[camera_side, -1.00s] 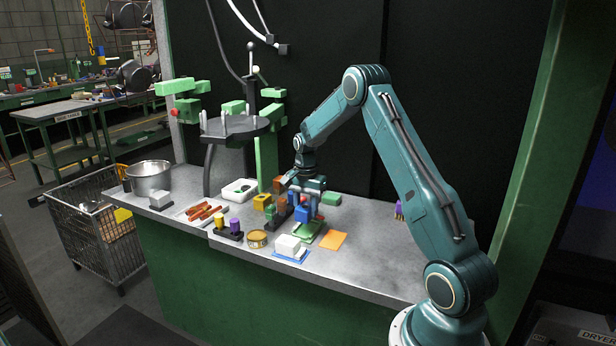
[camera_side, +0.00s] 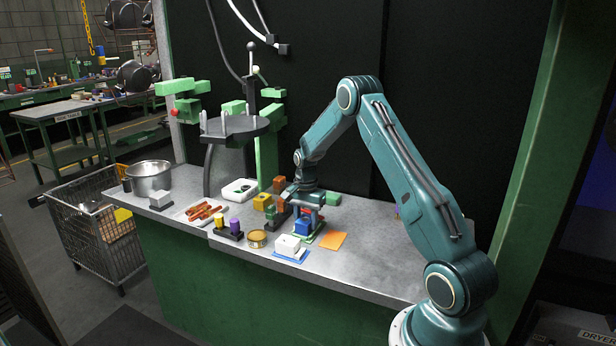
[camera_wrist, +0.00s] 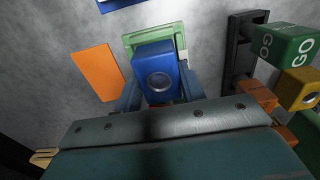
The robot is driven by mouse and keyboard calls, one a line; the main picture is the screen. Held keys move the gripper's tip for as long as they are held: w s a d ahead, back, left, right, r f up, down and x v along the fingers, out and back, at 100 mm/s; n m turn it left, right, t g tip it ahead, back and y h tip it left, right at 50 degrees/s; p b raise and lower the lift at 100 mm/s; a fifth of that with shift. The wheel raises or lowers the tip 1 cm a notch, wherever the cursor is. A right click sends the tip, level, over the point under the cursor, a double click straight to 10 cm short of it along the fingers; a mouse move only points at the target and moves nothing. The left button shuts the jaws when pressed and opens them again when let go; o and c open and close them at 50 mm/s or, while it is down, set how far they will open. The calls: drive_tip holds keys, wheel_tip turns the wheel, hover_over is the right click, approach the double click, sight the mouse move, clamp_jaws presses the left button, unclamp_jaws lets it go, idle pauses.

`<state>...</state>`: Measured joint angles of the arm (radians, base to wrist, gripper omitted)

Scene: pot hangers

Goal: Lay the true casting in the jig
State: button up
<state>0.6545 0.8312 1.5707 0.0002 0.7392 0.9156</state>
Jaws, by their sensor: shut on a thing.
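My gripper (camera_side: 306,212) is shut on a blue block (camera_wrist: 158,72), which has a round grey feature on the face toward the wrist camera. In the side view the blue block (camera_side: 303,228) is upright and low, right over the green tray-like jig (camera_side: 310,238). In the wrist view the jig's raised green rim (camera_wrist: 153,37) shows beyond the block, and the fingers flank the block. Whether the block touches the jig's floor is hidden. A green block marked GO (camera_wrist: 286,43) and a yellow block with a hole (camera_wrist: 299,88) are at the right of the wrist view.
A dark rack (camera_wrist: 240,45) stands beside the jig. An orange sheet (camera_side: 333,240) lies on the other side. A white block (camera_side: 287,244) on a blue mat, a brass ring (camera_side: 257,239) and a dark holder with pegs (camera_side: 229,232) are nearby. The bench's right part is mostly clear.

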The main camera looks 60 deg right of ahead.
drive_tip(key=shift+f, duration=0.3)
idle(0.6)
drive_tip(key=o, duration=1.1)
drive_tip(key=shift+o, duration=0.6)
drive_tip(key=shift+s+f, duration=0.1)
wheel_tip(320, 180, up, 14)
drive_tip(key=shift+w, duration=0.2)
drive_tip(key=shift+a+r, duration=0.15)
drive_tip(key=shift+r, duration=0.1)
